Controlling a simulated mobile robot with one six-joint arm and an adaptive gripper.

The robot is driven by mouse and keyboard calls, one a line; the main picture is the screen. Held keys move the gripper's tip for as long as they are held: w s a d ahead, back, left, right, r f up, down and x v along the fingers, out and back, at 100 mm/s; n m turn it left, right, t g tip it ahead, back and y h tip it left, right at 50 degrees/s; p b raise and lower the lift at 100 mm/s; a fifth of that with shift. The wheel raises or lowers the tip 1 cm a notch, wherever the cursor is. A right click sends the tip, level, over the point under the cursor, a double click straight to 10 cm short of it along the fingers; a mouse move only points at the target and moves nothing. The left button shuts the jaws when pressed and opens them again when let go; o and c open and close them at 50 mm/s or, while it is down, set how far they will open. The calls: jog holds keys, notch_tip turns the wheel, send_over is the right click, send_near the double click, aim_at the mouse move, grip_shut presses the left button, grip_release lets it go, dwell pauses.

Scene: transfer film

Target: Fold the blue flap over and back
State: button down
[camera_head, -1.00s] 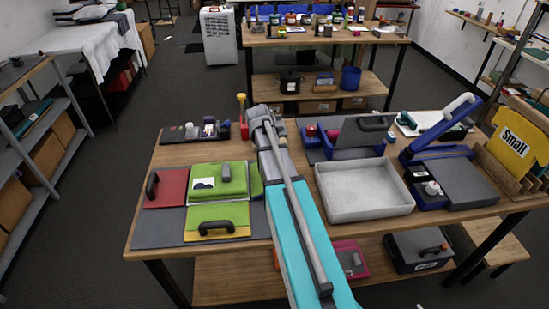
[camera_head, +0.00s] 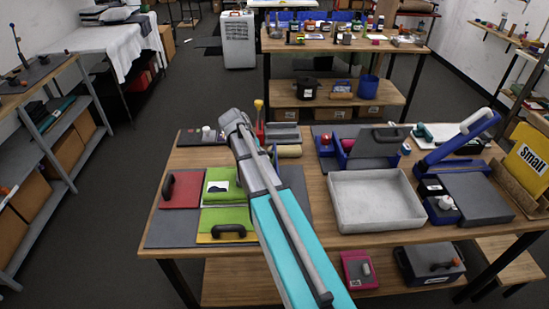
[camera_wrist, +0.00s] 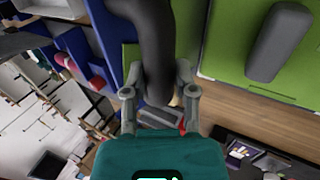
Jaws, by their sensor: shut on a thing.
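In the wrist view my gripper (camera_wrist: 159,98) is shut on a dark curved handle (camera_wrist: 154,45). A blue panel (camera_wrist: 108,45) shows narrowly beside the handle, seemingly the blue flap seen at a steep tilt; how far it is folded I cannot tell. In the head view my arm hides the gripper and the blue flap. The grey fold board (camera_head: 172,230) lies on the table, with a red flap (camera_head: 184,192), a green panel (camera_head: 222,190) and a yellow-edged green flap (camera_head: 228,218) showing left of my arm.
A pale open tray (camera_head: 375,200) stands right of my arm, with a blue stapler-like tool (camera_head: 458,140) and a yellow "small" sign (camera_head: 530,158) beyond. A green panel with a grey handle (camera_wrist: 280,40) lies close to my gripper in the wrist view.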

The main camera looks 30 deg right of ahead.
jog(key=shift+w+a+f+b, duration=0.2)
jog(key=shift+w+a, duration=0.1)
jog(key=shift+a, duration=0.35)
jog(key=shift+w+a+f+b, duration=0.15)
jog(key=shift+w+a, duration=0.1)
jog(key=shift+a, duration=0.45)
jog(key=shift+w+a+f+b, duration=0.1)
jog(key=shift+w+a+f, duration=0.15)
jog(key=shift+a, duration=0.4)
jog(key=shift+w+r, duration=0.1)
jog(key=shift+c, duration=2.1)
grip_release()
jog(key=shift+r, duration=0.15)
